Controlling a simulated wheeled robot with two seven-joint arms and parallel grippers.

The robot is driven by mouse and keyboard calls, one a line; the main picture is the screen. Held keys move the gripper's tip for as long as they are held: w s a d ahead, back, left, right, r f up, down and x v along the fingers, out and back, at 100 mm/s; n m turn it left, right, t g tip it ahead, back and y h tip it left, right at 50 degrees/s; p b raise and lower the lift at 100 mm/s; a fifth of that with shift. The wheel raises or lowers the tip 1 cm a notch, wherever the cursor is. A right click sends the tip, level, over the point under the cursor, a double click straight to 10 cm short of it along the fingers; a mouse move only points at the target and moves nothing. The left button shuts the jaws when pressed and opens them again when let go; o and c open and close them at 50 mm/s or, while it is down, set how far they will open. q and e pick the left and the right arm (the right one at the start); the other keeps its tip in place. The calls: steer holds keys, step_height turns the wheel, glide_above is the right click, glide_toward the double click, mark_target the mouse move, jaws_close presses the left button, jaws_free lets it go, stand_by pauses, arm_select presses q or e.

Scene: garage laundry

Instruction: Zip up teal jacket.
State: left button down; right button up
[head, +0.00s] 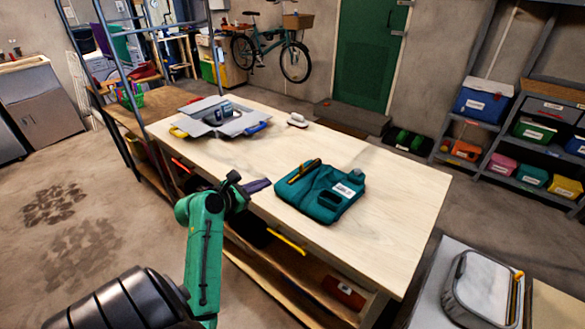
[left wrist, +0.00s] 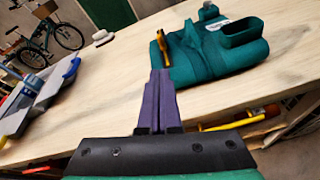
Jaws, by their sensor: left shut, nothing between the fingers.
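The teal jacket (head: 335,205) lies folded in a compact bundle on the wooden workbench, with a white label on top. It also shows in the left wrist view (left wrist: 215,62). A yellow-orange strip with dark parts (head: 304,172) lies along its left side; I cannot make out a zip pull. My left gripper (head: 268,184) has purple fingers, shut and empty, pointing at the jacket's left side. In the left wrist view its fingertips (left wrist: 160,74) come up to the jacket's edge below the strip; I cannot tell whether they touch. My right gripper is not in view.
The workbench (head: 400,220) is bare to the right of the jacket. A grey item with yellow and blue ends (head: 220,122) lies at its far left, near a small white object (head: 297,120). A yellow bar (head: 287,242) sits below the near edge. Metal uprights stand at left.

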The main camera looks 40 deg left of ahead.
mark_target(300, 169)
arm_select(q)
steer(key=w+f+n, duration=0.1)
steer(key=w, duration=0.3)
steer(key=w+f+n+p, duration=0.1)
steer(key=w, duration=0.4)
steer(key=w+f+n, duration=0.1)
steer(key=w, duration=0.3)
steer(key=shift+w+f, duration=0.15)
steer(key=shift+f, duration=0.1)
steer(key=shift+d, duration=0.1)
steer(key=shift+p, duration=0.3)
